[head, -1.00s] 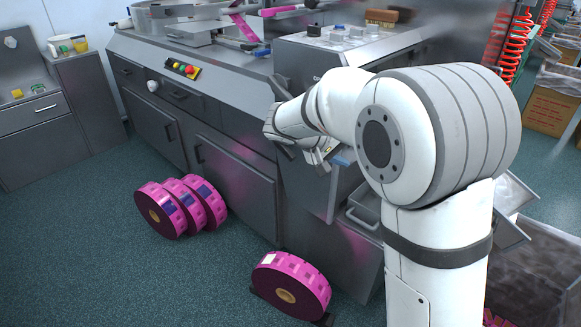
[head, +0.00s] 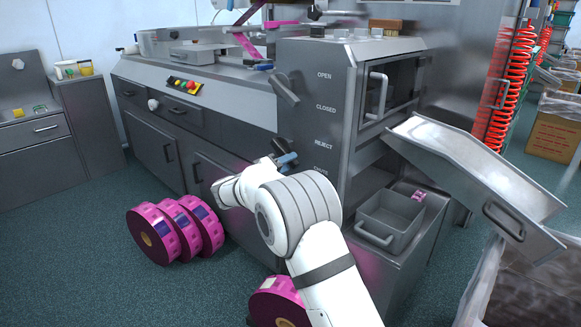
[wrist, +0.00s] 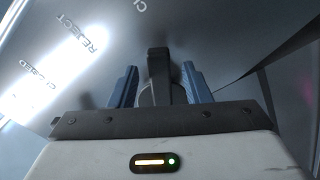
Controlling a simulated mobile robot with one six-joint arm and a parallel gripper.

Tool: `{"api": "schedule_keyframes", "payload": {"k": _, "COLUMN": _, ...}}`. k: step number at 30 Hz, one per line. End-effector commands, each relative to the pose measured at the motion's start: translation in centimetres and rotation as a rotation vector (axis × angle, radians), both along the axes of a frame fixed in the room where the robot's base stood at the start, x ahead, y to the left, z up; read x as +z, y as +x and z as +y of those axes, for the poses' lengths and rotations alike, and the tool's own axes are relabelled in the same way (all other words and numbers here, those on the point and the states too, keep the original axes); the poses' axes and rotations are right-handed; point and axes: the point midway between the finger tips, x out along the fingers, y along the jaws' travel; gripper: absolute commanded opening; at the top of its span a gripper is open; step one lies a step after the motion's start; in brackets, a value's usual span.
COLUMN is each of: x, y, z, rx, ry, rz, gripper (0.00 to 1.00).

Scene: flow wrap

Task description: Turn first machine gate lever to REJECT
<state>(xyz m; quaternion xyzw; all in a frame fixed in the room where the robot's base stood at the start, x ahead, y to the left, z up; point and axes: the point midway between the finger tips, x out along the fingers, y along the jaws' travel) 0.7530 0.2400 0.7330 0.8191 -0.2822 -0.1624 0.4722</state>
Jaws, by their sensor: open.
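The machine's front panel (head: 312,100) carries the words OPEN, CLOSED, REJECT and a lower word partly hidden by my arm. A dark grey lever (wrist: 158,75) stands between the two blue fingers of my gripper (wrist: 153,85) in the wrist view. The fingers are open, one on each side of it; I cannot tell whether either touches it. In the head view my gripper (head: 284,158) is at the panel's left edge, level with REJECT and the word below. The lever there is mostly hidden. Another grey lever (head: 285,88) sits higher, beside OPEN and CLOSED.
A sloping metal chute (head: 470,175) juts out at the right, above a grey bin (head: 392,220) with a handle. Pink film rolls (head: 155,235) stand on the floor at left, and another (head: 277,305) is beside my arm. Floor is clear at the lower left.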

Motion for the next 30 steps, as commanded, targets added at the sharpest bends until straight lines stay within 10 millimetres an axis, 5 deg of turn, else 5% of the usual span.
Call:
{"api": "schedule_keyframes", "payload": {"k": 14, "x": 0.01, "y": 1.35, "z": -1.05, "rx": 0.001, "ry": -0.001, "rz": 0.002, "gripper": 0.43}}
{"api": "schedule_keyframes", "payload": {"k": 30, "x": 0.00, "y": 1.31, "z": -0.98, "rx": 0.001, "ry": 0.000, "rz": 0.001, "gripper": 0.00}}
